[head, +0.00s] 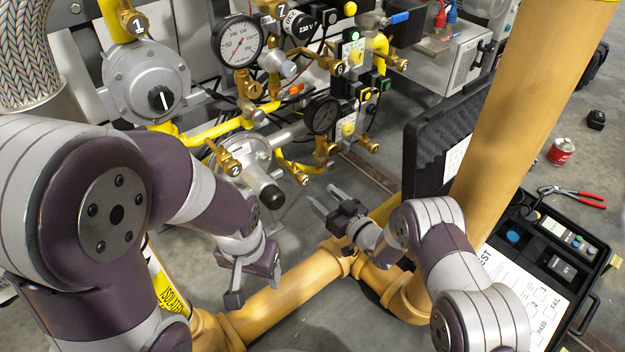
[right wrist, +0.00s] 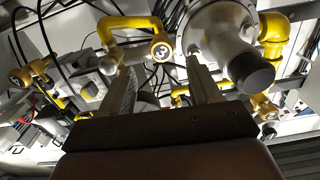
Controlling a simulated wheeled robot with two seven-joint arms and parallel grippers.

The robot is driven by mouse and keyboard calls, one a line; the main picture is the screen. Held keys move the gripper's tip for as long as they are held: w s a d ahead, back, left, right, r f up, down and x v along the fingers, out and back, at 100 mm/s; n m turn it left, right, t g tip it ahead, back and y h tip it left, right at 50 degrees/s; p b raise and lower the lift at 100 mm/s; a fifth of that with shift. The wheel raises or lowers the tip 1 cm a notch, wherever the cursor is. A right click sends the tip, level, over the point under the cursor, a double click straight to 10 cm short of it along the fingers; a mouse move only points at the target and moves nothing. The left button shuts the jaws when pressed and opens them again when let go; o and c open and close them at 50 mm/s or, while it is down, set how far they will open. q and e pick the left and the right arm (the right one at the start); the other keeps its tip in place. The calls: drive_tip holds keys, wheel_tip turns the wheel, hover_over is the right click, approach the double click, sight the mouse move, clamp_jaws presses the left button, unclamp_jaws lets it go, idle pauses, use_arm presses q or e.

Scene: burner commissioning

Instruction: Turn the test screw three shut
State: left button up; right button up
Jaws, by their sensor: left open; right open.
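The brass test screw three shows its round numbered tag in the right wrist view (right wrist: 162,50), at the end of a yellow pipe beside the grey regulator (right wrist: 222,40). In the head view, a brass fitting (head: 303,178) right of the regulator (head: 245,155) looks like the same one; its number is too small to read. My right gripper (head: 325,198) is open and empty, its fingers pointing toward the regulator and that fitting, apart from them. In the right wrist view, the fingers (right wrist: 165,85) stand apart below the tag. My left gripper (head: 252,282) is open and empty, hanging near the thick yellow floor pipe.
The thick yellow pipe (head: 290,290) runs beneath both grippers, and a tall yellow post (head: 530,85) stands at right. A gauge (head: 238,42), a second gauge (head: 322,115) and other tagged brass fittings crowd the rig. An open black case (head: 590,300) lies at right.

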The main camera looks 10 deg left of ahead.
sight(305, 180)
drive_tip(key=b+x, duration=0.5)
drive_tip(key=x, duration=0.2)
drive_tip(key=shift+s+r, duration=0.1)
drive_tip(key=shift+a+r, duration=0.15)
drive_tip(key=c, duration=1.1)
